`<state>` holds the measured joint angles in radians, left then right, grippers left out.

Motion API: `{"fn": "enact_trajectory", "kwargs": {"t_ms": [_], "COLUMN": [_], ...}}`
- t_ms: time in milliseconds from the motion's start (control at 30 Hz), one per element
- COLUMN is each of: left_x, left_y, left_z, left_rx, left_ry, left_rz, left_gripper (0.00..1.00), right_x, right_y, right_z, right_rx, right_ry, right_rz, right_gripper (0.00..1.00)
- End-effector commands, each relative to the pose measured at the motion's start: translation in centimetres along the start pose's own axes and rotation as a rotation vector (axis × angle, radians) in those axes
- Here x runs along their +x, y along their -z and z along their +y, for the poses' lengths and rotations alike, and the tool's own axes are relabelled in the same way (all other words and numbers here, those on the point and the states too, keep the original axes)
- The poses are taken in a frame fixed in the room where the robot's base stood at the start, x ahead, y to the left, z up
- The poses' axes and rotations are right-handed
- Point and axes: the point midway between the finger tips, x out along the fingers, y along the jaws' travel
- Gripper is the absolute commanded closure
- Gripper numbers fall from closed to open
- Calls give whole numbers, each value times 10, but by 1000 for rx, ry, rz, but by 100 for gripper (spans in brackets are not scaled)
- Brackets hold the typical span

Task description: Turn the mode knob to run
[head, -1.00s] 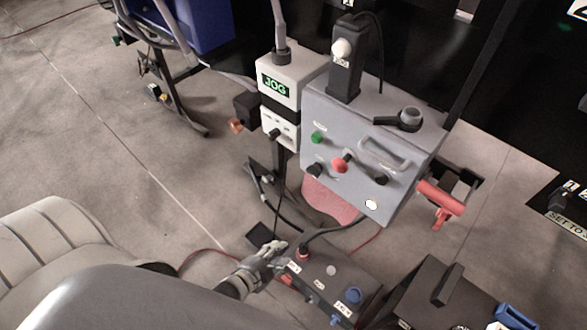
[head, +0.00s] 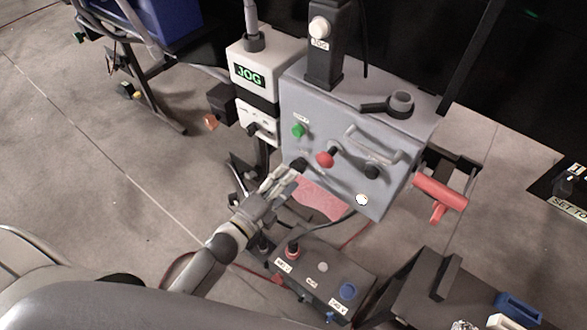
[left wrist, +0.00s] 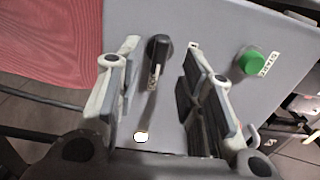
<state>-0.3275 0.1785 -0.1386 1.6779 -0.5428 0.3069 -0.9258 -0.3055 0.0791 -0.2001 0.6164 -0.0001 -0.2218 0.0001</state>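The grey control box (head: 345,200) shows a green button (head: 298,130), a red mushroom button (head: 326,158) and a black knob at its lower left (head: 299,163). I cannot read a mode label on this knob. My left gripper (head: 288,172) is at this knob, its fingers pointing at the panel. In the left wrist view the fingers are spread apart, with the black knob (left wrist: 158,49) in the gap between them. Clear space shows on both sides of the knob. The green button (left wrist: 249,61) lies right of the fingers. A display (head: 250,75) reads JOG. My right gripper is out of view.
A second black knob (head: 373,171) and a handle (head: 375,143) are on the same panel. A white box with a switch (head: 258,122) stands left of it. A dark box with buttons (head: 322,268) sits below, and a red handle (head: 440,192) sticks out at right.

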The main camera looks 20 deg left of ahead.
Motion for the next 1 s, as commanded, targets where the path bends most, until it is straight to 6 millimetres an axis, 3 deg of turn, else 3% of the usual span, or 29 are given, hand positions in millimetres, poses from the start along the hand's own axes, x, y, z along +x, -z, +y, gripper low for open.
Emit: {"fn": "enact_trajectory", "kwargs": {"t_ms": [100, 300, 667, 933, 1000], "left_x": [19, 36, 40, 39, 39], "left_y": [0, 0, 0, 0, 0], "left_z": [-1, 0, 1, 0, 1], "left_rx": [-1, -1, -1, -1, -1], "left_ry": [1, -1, -1, -1, -1], "left_rz": [1, 0, 0, 0, 0], "left_gripper": [64, 64, 64, 99, 100], "right_x": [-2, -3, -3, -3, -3], "right_y": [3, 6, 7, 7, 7], "right_z": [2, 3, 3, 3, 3], "right_rx": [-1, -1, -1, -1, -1], "right_ry": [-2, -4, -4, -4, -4], "right_rz": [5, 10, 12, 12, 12], "right_gripper": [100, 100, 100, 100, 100]}}
